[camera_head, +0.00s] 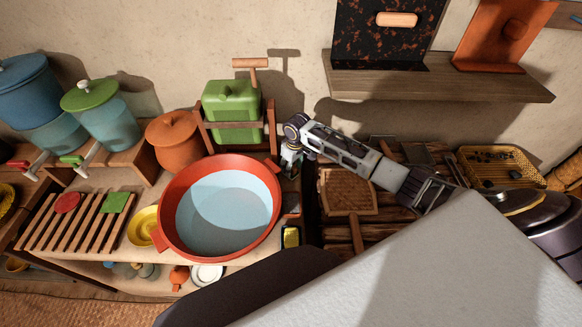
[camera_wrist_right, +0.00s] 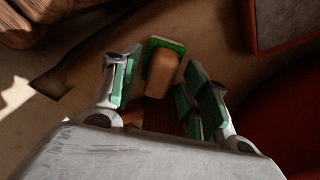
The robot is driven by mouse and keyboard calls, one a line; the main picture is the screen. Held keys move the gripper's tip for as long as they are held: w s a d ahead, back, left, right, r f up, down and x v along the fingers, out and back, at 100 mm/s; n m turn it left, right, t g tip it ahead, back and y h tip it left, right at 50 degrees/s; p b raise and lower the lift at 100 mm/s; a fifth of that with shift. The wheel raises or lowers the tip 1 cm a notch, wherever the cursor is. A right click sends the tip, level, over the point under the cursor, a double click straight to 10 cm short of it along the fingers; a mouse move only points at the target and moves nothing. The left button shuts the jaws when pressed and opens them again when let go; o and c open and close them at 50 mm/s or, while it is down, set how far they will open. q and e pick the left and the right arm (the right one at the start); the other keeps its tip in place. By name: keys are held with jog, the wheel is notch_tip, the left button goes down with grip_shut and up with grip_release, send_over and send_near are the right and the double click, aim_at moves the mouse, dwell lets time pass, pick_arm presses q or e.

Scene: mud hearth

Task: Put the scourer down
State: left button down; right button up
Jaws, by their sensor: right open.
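The scourer (camera_wrist_right: 163,68), a tan block with a green edge, shows in the right wrist view between the spread fingers of my right gripper (camera_wrist_right: 165,85). The fingers stand apart from it on both sides. It seems to rest on the surface below, though its contact there is not clear. In the head view my right gripper (camera_head: 290,163) points down just right of the red basin, beside the green container's stand, and I cannot make out the scourer there. My left gripper is not in view.
The red basin (camera_head: 168,217) of water stands close to the left of my right gripper. The green container (camera_head: 232,108) in its wooden frame is behind. A slatted rack (camera_head: 50,228) with red and green pads is at far left. A wall shelf (camera_head: 440,85) hangs above my arm.

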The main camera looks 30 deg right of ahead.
aim_at(293, 168)
jog(key=r, duration=0.5)
jog(key=shift+s+d+r, duration=0.1)
jog(key=shift+s+r, duration=0.25)
jog(key=shift+r, duration=0.7)
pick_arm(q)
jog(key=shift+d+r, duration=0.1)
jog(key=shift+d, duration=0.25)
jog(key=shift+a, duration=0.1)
pick_arm(e)
jog(key=shift+s, duration=0.1)
